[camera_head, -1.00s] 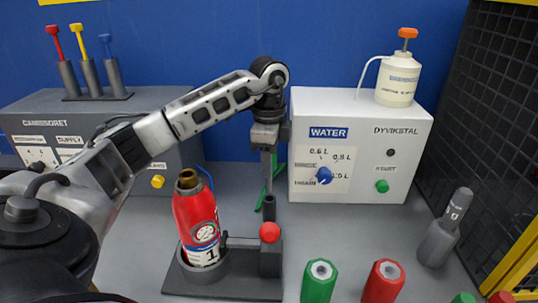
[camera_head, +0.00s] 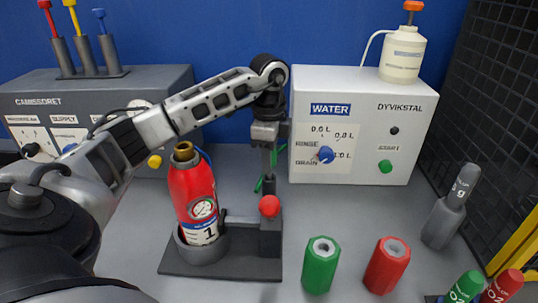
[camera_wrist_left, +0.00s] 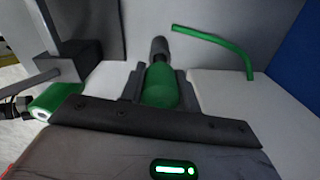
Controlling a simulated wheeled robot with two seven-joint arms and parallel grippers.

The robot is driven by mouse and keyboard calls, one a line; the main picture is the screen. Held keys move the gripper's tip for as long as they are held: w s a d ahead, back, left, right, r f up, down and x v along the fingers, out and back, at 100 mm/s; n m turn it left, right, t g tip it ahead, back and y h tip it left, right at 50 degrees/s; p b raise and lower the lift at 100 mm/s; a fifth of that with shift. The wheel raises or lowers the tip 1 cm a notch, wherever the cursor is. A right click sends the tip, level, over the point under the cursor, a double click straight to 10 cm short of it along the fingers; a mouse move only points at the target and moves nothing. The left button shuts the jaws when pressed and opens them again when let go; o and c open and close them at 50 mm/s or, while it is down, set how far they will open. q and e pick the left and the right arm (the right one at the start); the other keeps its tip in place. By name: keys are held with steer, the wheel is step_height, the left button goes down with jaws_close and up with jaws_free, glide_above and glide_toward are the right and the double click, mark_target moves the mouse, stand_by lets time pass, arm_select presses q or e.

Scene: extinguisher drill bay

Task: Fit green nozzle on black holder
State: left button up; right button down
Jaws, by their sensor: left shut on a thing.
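My left gripper (camera_head: 268,168) points down behind the red-knobbed post, with its fingers seen edge-on. In the left wrist view it is shut on a rounded green piece (camera_wrist_left: 160,86), which I take as the green nozzle. In the head view the fingers largely hide this piece. A short black cylinder (camera_head: 269,185) stands just below the fingertips and seems to be the black holder. A dark tip (camera_wrist_left: 159,48) shows in line beyond the green piece in the wrist view. I cannot tell whether the two touch. My right gripper is not in view.
The red extinguisher (camera_head: 193,195) sits tilted in a dark stand (camera_head: 220,268) beside the red knob (camera_head: 269,206). A green cup (camera_head: 320,268) and red cup (camera_head: 387,268) stand in front. The white WATER box (camera_head: 360,95) is behind. A thin green bent rod (camera_wrist_left: 215,45) lies nearby.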

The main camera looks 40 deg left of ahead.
arm_select(q)
steer(key=shift+f+b, duration=0.55)
steer(key=shift+f, duration=0.25)
steer(key=shift+f+b, duration=0.4)
steer(key=shift+f, duration=0.65)
steer(key=shift+f+b, duration=0.15)
steer(key=shift+b, duration=0.15)
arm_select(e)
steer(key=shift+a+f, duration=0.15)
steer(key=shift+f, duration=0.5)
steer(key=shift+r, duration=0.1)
arm_select(q)
steer(key=o, duration=1.2)
